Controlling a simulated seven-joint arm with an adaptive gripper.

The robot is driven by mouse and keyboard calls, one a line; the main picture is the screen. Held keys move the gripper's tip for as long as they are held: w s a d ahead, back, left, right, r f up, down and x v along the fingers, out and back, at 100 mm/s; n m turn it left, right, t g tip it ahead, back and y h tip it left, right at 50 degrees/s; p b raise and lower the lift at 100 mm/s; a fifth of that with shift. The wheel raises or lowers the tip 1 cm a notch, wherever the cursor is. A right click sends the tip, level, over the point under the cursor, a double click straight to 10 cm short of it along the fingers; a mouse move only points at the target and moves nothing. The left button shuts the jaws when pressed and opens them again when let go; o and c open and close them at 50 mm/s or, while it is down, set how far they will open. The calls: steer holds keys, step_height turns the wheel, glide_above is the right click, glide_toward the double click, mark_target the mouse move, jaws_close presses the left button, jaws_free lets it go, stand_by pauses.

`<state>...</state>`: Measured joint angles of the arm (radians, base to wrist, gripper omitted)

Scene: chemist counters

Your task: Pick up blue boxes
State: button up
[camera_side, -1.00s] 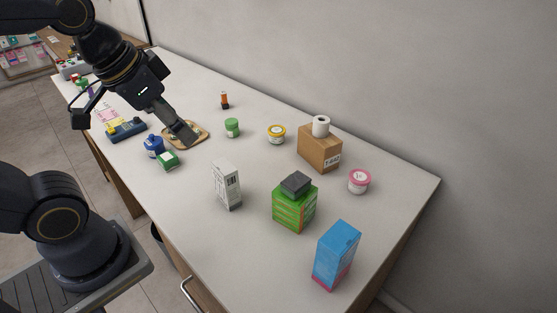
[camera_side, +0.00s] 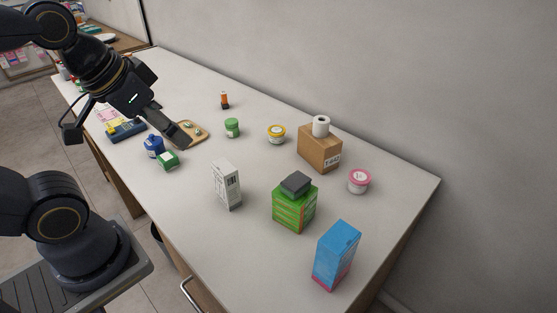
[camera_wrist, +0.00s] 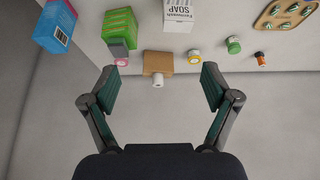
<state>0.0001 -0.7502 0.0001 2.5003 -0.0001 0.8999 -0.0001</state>
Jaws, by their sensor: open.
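A tall blue box (camera_side: 336,255) with a pink lower edge stands upright at the near right end of the counter. It also shows at the upper left of the wrist view (camera_wrist: 56,24). My gripper (camera_side: 178,140) is above the far left part of the counter, near a wooden tray, well away from the blue box. In the wrist view my gripper (camera_wrist: 160,88) has its two fingers spread wide with nothing between them.
A green box (camera_side: 295,208) with a dark grey item on top, a white box (camera_side: 227,185) and a brown carton (camera_side: 319,150) bearing a white roll stand mid-counter. Small jars, a blue bottle (camera_side: 153,146) and the wooden tray (camera_side: 200,130) are around. A wall runs behind.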

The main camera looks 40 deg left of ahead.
steer(key=shift+c, duration=0.6)
